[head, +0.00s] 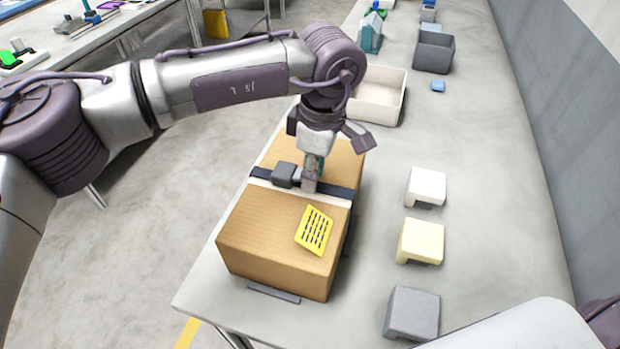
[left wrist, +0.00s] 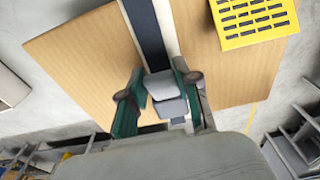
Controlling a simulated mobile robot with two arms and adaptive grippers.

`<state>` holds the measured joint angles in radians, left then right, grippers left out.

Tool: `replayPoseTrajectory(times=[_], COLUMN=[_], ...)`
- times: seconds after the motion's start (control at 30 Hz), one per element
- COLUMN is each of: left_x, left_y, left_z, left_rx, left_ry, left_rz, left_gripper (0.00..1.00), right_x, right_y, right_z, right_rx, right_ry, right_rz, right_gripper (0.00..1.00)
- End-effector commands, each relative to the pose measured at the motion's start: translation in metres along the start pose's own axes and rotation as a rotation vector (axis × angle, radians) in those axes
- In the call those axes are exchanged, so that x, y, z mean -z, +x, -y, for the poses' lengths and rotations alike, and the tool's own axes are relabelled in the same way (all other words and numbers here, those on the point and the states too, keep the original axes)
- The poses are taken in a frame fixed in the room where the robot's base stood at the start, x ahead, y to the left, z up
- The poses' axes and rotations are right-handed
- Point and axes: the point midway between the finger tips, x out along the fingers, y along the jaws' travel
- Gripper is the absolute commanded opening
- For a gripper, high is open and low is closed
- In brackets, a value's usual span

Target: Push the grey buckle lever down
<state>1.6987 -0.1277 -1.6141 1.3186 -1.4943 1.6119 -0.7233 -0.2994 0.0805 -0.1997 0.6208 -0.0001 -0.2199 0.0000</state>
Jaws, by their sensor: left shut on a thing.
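A cardboard box (head: 285,228) stands on the table with a dark strap (head: 340,190) across its top. The dark grey buckle (head: 284,175) sits on the strap. My left gripper (head: 311,184) is over the box top, just right of the buckle block. In the left wrist view its two teal fingers (left wrist: 160,90) stand on either side of a grey piece, the buckle lever (left wrist: 168,106), and are shut on it. The lever's exact angle is hard to tell, as the gripper covers it in the head view. My right gripper is not in view.
A yellow slotted label (head: 314,230) lies on the box top. White (head: 427,186), cream (head: 420,240) and grey (head: 412,313) blocks stand in a row to the right. A white bin (head: 392,108) and a grey bin (head: 434,52) stand behind. The table's right side is mostly clear.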

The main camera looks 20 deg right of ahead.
Motion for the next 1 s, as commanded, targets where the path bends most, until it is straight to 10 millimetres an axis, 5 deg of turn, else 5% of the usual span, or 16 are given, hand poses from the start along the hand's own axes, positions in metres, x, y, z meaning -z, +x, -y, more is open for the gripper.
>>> replayPoseTrajectory(times=[0.3, 0.33, 0.47, 0.8, 1.0], left_x=[-0.002, -0.002, -0.002, -0.001, -0.002], left_y=[0.000, 0.000, 0.000, -0.002, -0.030], left_z=[0.001, 0.001, 0.001, 0.000, 0.000], left_rx=[0.002, 0.002, 0.002, 0.001, -0.002], left_ry=[0.001, 0.001, 0.001, 0.001, 0.000], left_rz=[-0.013, -0.013, -0.013, -0.013, -0.013], left_gripper=[0.00, 0.37, 0.58, 0.58, 0.58], right_x=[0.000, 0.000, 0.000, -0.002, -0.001], right_y=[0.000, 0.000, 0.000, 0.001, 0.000], right_z=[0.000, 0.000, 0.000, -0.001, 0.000], right_rx=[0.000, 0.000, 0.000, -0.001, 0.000], right_ry=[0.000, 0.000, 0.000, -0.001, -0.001], right_rz=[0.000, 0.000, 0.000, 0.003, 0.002], right_gripper=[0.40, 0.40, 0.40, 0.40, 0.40])
